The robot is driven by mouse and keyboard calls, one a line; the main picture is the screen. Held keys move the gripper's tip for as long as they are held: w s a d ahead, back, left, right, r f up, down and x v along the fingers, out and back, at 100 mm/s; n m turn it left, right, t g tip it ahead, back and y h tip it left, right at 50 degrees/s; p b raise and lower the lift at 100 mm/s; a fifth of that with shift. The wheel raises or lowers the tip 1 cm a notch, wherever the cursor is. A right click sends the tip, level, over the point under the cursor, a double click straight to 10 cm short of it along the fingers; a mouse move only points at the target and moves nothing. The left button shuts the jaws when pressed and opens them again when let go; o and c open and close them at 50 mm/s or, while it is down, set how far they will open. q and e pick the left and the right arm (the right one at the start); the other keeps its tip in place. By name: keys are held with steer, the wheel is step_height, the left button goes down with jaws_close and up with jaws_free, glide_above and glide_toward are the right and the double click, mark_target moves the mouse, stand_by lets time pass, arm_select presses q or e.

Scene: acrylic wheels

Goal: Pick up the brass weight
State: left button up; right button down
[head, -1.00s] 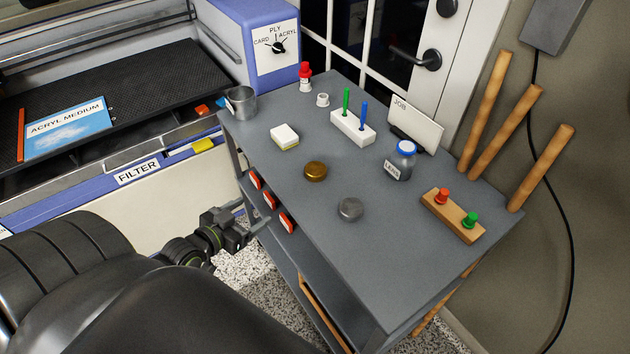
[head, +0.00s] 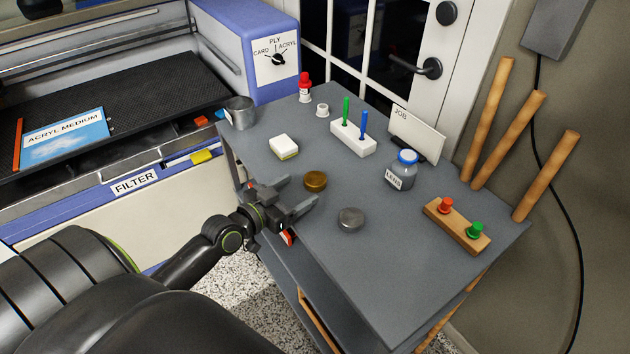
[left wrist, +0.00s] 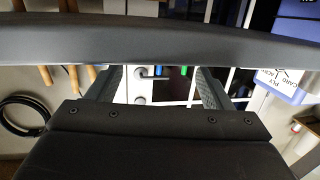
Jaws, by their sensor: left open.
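The brass weight (head: 316,180), a small round gold-brown disc, lies on the grey cart top (head: 345,270) near its left edge. A similar silver-grey disc (head: 350,218) lies nearer the front. My left gripper (head: 300,193) is open and empty at the cart's left edge, with its fingers pointing toward the brass weight and apart from it. In the left wrist view the two fingers (left wrist: 155,88) are spread, and a dark band, seemingly the cart's edge, crosses in front. The brass weight is not visible there. My right gripper is not in view.
Around the brass weight stand a white-yellow block (head: 284,147), a white holder with green and blue tools (head: 352,139), a labelled jar (head: 402,170) and a wooden block with red and green pegs (head: 457,225). A metal cup (head: 241,113) is at the back left. The front cart top is clear.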

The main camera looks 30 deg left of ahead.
mark_target(311, 181)
arm_select(q)
steer(key=x, duration=0.7)
steer(key=shift+w+a+f, duration=0.1)
steer(key=shift+w, duration=0.05)
steer(key=c, duration=1.3)
